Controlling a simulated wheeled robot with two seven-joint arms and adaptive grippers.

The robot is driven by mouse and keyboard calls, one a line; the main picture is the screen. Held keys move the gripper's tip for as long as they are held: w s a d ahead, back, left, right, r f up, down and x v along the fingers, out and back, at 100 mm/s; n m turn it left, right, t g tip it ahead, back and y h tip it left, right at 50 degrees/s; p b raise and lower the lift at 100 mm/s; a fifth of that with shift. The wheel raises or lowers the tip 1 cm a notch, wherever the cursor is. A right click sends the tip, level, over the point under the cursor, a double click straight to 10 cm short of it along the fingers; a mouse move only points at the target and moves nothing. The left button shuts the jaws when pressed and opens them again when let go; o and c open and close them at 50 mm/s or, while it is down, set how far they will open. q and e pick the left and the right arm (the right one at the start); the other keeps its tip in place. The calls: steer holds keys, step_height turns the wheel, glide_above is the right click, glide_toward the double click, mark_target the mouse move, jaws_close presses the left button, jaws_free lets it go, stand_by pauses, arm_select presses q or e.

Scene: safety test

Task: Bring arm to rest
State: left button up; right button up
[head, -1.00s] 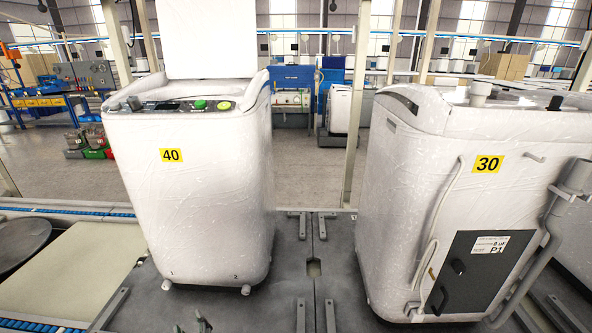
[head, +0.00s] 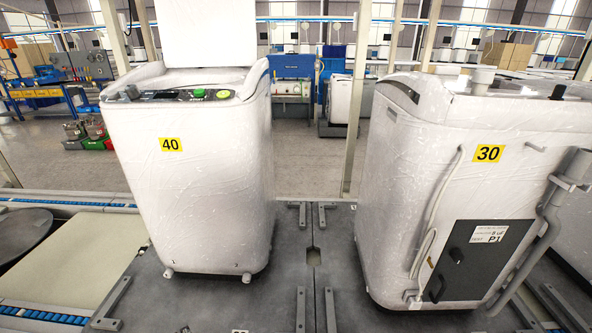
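Neither of my arms nor grippers can be made out in the head view. A white washing machine (head: 190,215) with a yellow 40 label stands upright at centre left, its lid (head: 207,32) raised. A second white machine (head: 392,205) with a yellow 30 label stands at the right, with a grey hose and a dark panel (head: 478,262) on its side. Both look wrapped in clear film.
The machines stand on a dark grey platform (head: 285,270) with low metal rails. A beige board (head: 70,255) and a dark round disc (head: 20,232) lie at the left. Blue equipment (head: 290,75) stands behind, beyond open floor.

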arm_select(q)
steer(key=shift+s+d+r+n+g+h, duration=1.3)
steer(key=shift+s+d+r+n+h, duration=0.65)
steer(key=shift+s+d+n+h, duration=1.4)
step_height(320, 180, down, 31)
steer(key=s+a+n+g+y, duration=0.1)
steer(key=a+y, duration=0.1)
steer(key=s+a+f, duration=0.4)
steer(key=s+f, duration=0.6)
steer(key=s+a+f+g+p, duration=0.1)
steer(key=s+a+f, duration=0.2)
steer(key=s+f, duration=0.7)
steer(key=shift+s+a+f, duration=0.25)
steer(key=shift+s+a, duration=0.15)
steer(key=shift+s, duration=0.3)
